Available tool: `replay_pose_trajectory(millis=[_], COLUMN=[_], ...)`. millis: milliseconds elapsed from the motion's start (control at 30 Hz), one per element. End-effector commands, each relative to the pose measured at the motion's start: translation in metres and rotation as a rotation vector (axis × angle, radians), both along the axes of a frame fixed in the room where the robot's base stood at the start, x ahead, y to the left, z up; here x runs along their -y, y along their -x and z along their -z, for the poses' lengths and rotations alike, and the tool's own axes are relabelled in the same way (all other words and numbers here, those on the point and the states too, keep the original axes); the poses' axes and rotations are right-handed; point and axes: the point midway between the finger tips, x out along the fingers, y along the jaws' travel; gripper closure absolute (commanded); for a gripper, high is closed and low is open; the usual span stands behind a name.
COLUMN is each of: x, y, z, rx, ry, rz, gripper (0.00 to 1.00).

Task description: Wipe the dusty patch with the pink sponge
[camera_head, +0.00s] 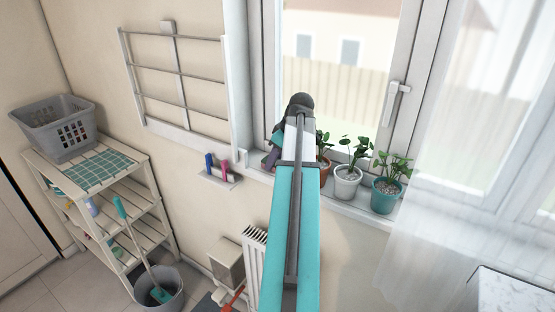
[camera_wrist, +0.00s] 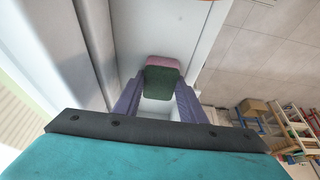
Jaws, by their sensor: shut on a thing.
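The sponge (camera_wrist: 163,64), pink on one side and dark green on the other, sits between the two purple fingers of my gripper (camera_wrist: 160,88) in the wrist view. The fingers are shut on its sides. In the head view my arm hides most of my gripper (camera_head: 271,157), which is at the left end of the white windowsill (camera_head: 345,208). The sponge is over the sill in the wrist view; I cannot tell whether it touches the surface. I cannot make out a dusty patch in either view.
Potted plants stand on the sill just right of my arm: a white pot (camera_head: 347,184) and a teal pot (camera_head: 385,195), with a terracotta one partly hidden. A wall drying rack (camera_head: 180,75) and a small shelf (camera_head: 220,180) are left. The window (camera_head: 345,60) is behind.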

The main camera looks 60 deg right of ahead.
Motion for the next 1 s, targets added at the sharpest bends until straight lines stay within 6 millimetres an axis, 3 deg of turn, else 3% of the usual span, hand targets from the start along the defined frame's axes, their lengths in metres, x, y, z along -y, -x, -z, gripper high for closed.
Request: replay_pose_trajectory(millis=[467,1000], x=[0.000,-0.001], y=[-0.001,0.015], z=[0.000,0.002], rx=[0.000,-0.001], ry=[0.000,-0.001], rz=[0.000,0.000], gripper=[0.81,0.81])
